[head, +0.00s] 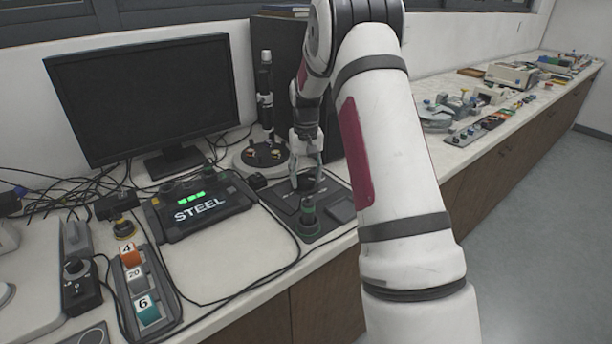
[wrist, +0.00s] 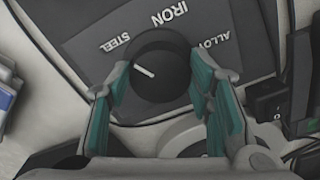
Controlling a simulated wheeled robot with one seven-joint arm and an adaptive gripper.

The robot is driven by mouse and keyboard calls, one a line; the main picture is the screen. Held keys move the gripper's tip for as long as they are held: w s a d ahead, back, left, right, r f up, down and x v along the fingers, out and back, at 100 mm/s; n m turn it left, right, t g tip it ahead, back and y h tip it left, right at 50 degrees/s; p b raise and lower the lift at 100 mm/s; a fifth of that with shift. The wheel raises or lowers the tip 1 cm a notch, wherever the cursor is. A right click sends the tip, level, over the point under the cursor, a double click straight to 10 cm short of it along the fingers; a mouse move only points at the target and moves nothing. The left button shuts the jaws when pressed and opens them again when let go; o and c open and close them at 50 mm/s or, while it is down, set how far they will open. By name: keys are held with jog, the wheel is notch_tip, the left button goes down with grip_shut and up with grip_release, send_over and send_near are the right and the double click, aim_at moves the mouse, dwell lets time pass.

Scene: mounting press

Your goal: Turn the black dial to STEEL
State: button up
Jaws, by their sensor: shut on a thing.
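The black dial (wrist: 160,55) is round, with a white pointer line, on a dark panel (wrist: 90,45) marked STEEL, IRON and ALLOY. In the wrist view the line points left and slightly up, roughly toward the STEEL label (wrist: 113,45). My gripper (wrist: 162,88) is shut on the dial, with one teal-padded finger on each side of its near part. In the head view my gripper (head: 306,172) reaches down onto the dial (head: 306,184) on the panel, partly hiding it. A display box (head: 200,208) reads STEEL with green bars.
A black and green knob post (head: 308,214) stands close in front of the dial. A microscope-like stand (head: 266,110) is behind, and a monitor (head: 145,95) is at the left. Cables lie across the bench.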

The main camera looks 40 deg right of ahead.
aim_at(306, 178)
jog(key=o, duration=1.1)
jog(key=shift+o, duration=0.2)
notch_tip(306, 178, up, 12)
